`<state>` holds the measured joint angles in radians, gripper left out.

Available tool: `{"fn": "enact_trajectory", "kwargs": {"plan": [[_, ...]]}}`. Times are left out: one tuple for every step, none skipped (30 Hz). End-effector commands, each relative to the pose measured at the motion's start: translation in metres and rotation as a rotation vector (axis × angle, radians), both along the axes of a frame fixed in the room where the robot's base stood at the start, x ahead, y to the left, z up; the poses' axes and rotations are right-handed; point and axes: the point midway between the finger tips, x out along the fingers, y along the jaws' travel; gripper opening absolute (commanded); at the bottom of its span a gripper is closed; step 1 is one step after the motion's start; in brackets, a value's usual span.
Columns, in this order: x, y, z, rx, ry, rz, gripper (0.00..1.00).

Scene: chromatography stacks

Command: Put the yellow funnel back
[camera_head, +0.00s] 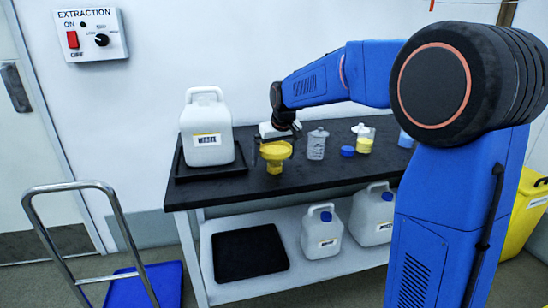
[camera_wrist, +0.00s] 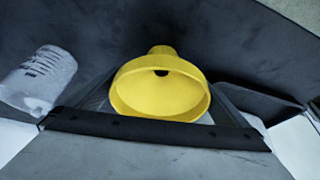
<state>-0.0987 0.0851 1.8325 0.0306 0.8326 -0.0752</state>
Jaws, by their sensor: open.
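The yellow funnel (camera_head: 276,151) is on the black bench top near its front edge, wide mouth up and stem down. In the wrist view the funnel (camera_wrist: 160,92) sits in the middle, its wide mouth toward the camera. My gripper (camera_head: 277,141) is open and points down at the funnel from just behind and above it. In the wrist view its fingers lie to either side of the funnel. I cannot tell whether they touch it. The white waste jug (camera_head: 206,128), capless as far as I see, stands left on a black tray (camera_head: 182,173).
Right of the funnel stand a clear bottle (camera_head: 317,144), a blue cap (camera_head: 348,151) and a yellow-filled bottle (camera_head: 363,140). White jugs (camera_head: 321,232) and a black mat (camera_head: 250,252) are on the lower shelf. A trolley (camera_head: 145,284) is front left.

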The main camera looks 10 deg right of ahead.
Motion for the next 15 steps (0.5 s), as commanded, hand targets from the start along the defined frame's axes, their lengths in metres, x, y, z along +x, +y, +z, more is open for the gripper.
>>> {"fn": "enact_trajectory", "kwargs": {"plan": [[-0.001,0.0,0.005,0.0,-0.003,0.0,1.0],[-0.002,0.0,0.008,0.001,-0.004,0.0,1.0],[-0.004,-0.001,0.012,0.001,-0.004,0.0,1.0],[-0.006,-0.001,0.016,0.0,-0.003,0.0,1.0],[-0.008,-0.001,0.021,0.0,-0.003,0.0,1.0],[-0.01,-0.002,0.027,0.001,-0.004,0.0,1.0],[-0.013,-0.002,0.032,0.001,-0.004,0.0,1.0],[-0.015,-0.003,0.038,0.001,-0.004,0.0,1.0],[-0.018,-0.003,0.046,0.001,-0.005,0.0,1.0],[-0.02,-0.003,0.051,0.001,-0.004,0.0,1.0],[-0.022,-0.004,0.057,0.001,-0.004,0.0,1.0],[-0.025,-0.004,0.064,0.001,-0.004,0.0,1.0],[-0.028,-0.005,0.07,0.001,-0.004,0.0,1.0],[-0.03,-0.005,0.076,0.001,-0.005,0.0,1.0],[-0.033,-0.005,0.083,0.001,-0.004,0.0,1.0]]}}
